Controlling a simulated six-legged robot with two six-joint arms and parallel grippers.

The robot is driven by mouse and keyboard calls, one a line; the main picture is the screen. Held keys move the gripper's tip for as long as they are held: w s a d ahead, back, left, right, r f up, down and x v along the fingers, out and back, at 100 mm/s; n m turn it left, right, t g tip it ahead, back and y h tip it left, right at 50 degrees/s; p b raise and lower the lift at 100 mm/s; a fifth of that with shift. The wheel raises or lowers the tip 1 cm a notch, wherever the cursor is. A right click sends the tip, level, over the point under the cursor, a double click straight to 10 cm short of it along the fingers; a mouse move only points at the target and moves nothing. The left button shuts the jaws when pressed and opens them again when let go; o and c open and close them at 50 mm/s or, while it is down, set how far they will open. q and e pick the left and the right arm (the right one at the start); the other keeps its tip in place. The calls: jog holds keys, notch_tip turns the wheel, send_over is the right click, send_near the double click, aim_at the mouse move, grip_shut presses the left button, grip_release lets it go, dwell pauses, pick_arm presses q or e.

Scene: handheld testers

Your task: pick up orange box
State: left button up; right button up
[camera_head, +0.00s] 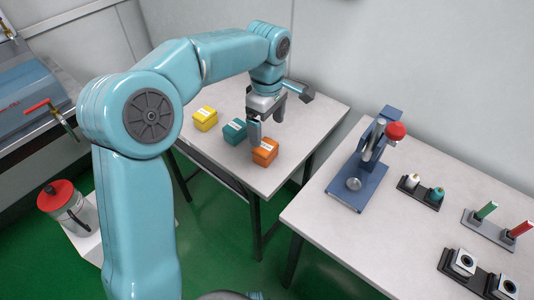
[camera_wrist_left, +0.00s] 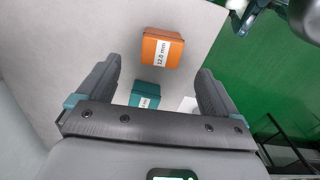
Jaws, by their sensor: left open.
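The orange box (camera_head: 265,152) sits near the front corner of the left table in the head view. In the left wrist view the orange box (camera_wrist_left: 161,50) shows a white label reading "12.0 mm" and lies ahead of the fingers, between their lines. My left gripper (camera_head: 267,125) is above and just behind the orange box in the head view. In the left wrist view my left gripper (camera_wrist_left: 158,88) has its fingers wide apart with nothing between the tips. A finger overlaps the box's left edge in the head view; contact cannot be told. My right gripper is not in view.
A teal box (camera_head: 234,132) stands just left of the orange box, and a yellow box (camera_head: 205,118) is further left. The right table (camera_head: 320,215) holds a blue press stand (camera_head: 352,185) and several small tools. A gap separates the tables.

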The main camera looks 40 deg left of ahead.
aim_at(265, 146)
pick_arm(q)
jog(key=f, duration=0.3)
jog(key=shift+s, duration=0.3)
jog(key=shift+w+f+b, duration=0.2)
jog(key=shift+f+b, duration=0.15)
jog(key=shift+f, duration=0.35)
notch_tip(265, 146, down, 4)
jog(key=shift+s+a+r+b, duration=0.1)
jog(key=shift+s+a+b, duration=0.05)
jog(key=shift+b, duration=0.4)
jog(key=shift+f, duration=0.45)
jog(key=shift+r, duration=0.1)
jog(key=c, duration=1)
jog(key=shift+c, duration=0.3)
